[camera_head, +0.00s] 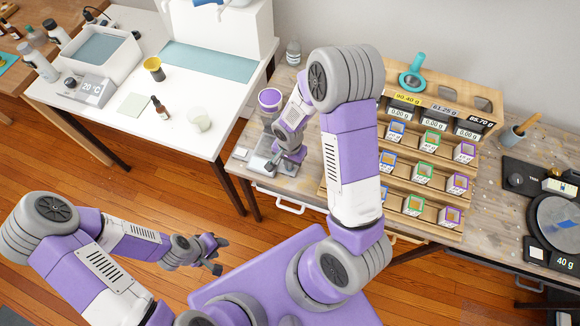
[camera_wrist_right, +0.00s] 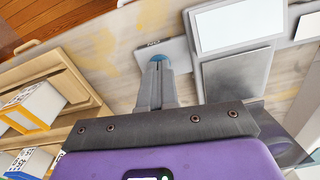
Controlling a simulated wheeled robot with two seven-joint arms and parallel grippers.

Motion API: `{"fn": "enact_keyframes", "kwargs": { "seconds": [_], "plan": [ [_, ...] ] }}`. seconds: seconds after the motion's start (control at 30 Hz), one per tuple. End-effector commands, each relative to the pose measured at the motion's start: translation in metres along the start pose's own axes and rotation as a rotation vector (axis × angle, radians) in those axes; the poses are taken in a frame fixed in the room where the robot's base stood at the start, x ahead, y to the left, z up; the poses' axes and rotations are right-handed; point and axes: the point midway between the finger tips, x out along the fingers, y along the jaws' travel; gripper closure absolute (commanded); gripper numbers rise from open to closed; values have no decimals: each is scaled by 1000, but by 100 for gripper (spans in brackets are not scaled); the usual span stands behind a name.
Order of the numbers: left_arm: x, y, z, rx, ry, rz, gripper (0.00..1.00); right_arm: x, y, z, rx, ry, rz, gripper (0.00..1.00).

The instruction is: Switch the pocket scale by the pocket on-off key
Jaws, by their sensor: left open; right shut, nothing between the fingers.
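The pocket scale (camera_head: 262,163) is a small pale grey device on the wooden bench, left of the tiered rack. My right gripper (camera_head: 272,170) points down at its near side and partly hides it. Contact cannot be told, and any key under the tips is hidden. A bright white panel and a grey plate (camera_wrist_right: 237,75) lie beside it. My left gripper (camera_head: 217,255) is open and empty above the floor, away from the bench.
The tiered wooden rack (camera_head: 393,180) with several small boxes stands right of my right forearm. A purple-topped container (camera_head: 270,98) stands behind the scale. A black scale (camera_head: 555,225) is far right.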

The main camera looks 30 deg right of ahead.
Motion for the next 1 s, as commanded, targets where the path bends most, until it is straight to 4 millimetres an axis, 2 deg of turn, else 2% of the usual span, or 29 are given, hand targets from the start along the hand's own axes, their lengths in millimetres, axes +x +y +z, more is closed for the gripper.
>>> {"fn": "enact_keyframes", "kwargs": {
  "seconds": [0.4,0.53,1.0],
  "plan": [
    [8,-3,0,0,0,0,57,9,0,0,0,0,0,100],
    [6,-2,0,0,0,0,57,6,0,0,0,0,0,100],
    [-25,9,1,0,0,0,57,-38,0,0,0,1,0,100]
  ]
}}
